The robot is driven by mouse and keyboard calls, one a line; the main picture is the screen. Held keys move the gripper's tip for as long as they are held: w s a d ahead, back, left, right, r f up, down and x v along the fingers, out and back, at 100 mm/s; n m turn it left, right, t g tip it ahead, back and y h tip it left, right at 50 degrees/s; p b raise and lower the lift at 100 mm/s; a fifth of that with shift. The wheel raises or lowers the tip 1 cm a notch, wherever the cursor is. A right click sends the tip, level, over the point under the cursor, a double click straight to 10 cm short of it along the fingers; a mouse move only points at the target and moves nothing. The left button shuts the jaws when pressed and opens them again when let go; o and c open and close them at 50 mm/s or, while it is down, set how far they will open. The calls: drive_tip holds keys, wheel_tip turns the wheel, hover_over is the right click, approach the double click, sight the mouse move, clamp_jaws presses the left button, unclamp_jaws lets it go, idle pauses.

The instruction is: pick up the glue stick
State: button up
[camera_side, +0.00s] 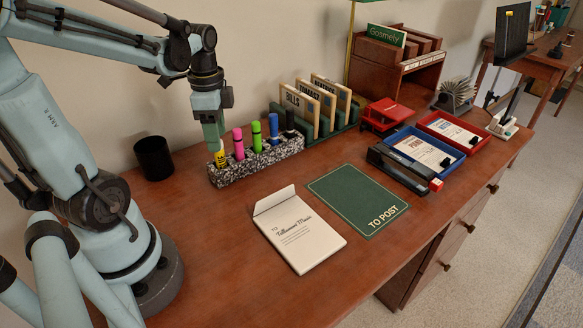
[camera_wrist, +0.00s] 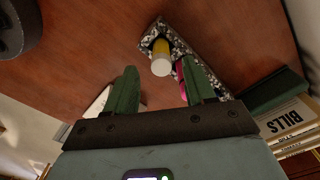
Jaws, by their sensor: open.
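The glue stick (camera_side: 220,159), yellow with a pale cap, stands upright in the left end slot of a speckled holder (camera_side: 258,163). In the wrist view the glue stick (camera_wrist: 161,59) shows its pale end towards me, just beyond and between the fingertips. My gripper (camera_side: 214,146), with green fingers, points down right above it in the side view. In the wrist view my gripper (camera_wrist: 158,70) has its fingers spread wide, with nothing held. From the side, the fingers slightly cover the top of the glue stick; I cannot tell if they touch it.
Pink (camera_side: 238,143), green (camera_side: 257,136) and blue (camera_side: 273,128) markers stand in the same holder, the pink one nearest. A black cup (camera_side: 154,158) is at left. A letter rack (camera_side: 322,105) is behind. An envelope (camera_side: 299,232) and green mat (camera_side: 357,198) lie in front.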

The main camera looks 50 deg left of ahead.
drive_tip(key=shift+a+f, duration=0.1)
drive_tip(key=shift+f, duration=2.7)
clamp_jaws()
drive_tip(key=shift+r, duration=0.1)
drive_tip(key=shift+r, duration=0.8)
drive_tip(key=r, duration=0.2)
drive_tip(key=shift+d+r, duration=0.3)
drive_tip(key=shift+r, duration=0.05)
drive_tip(key=d+r, duration=0.6)
drive_tip(key=d, duration=0.5)
drive_tip(key=shift+r, duration=0.25)
